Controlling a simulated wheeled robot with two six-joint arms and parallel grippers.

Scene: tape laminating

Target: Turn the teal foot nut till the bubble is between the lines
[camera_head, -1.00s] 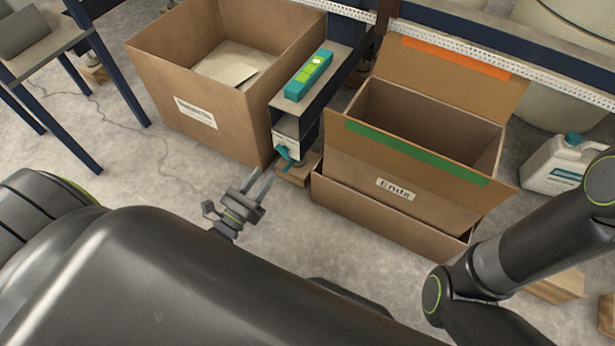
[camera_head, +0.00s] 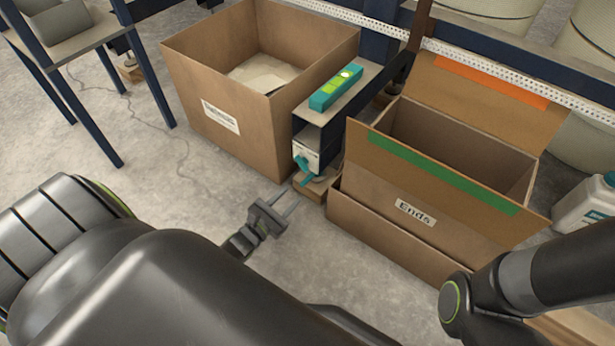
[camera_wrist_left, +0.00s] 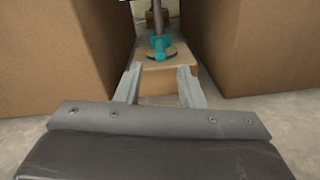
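The teal foot nut (camera_wrist_left: 160,42) sits on a threaded foot over a round pad on a wooden block (camera_wrist_left: 168,74), ahead of my left gripper in the left wrist view. In the head view the nut (camera_head: 304,170) shows low on the post between two boxes. A teal level (camera_head: 336,88) with a bright green vial lies on the ledge above; its bubble is too small to read against the lines. My left gripper (camera_head: 292,202) is open and empty, its fingers pointing at the block, apart from the nut. My right gripper is out of view; only its arm shows.
A cardboard box (camera_head: 225,110) stands left of the foot and another, labelled Ends (camera_head: 400,190), stands right, leaving a narrow gap. A blue-legged stand (camera_head: 95,42) is at upper left. A white jug (camera_head: 588,208) stands at right. Floor in front is clear.

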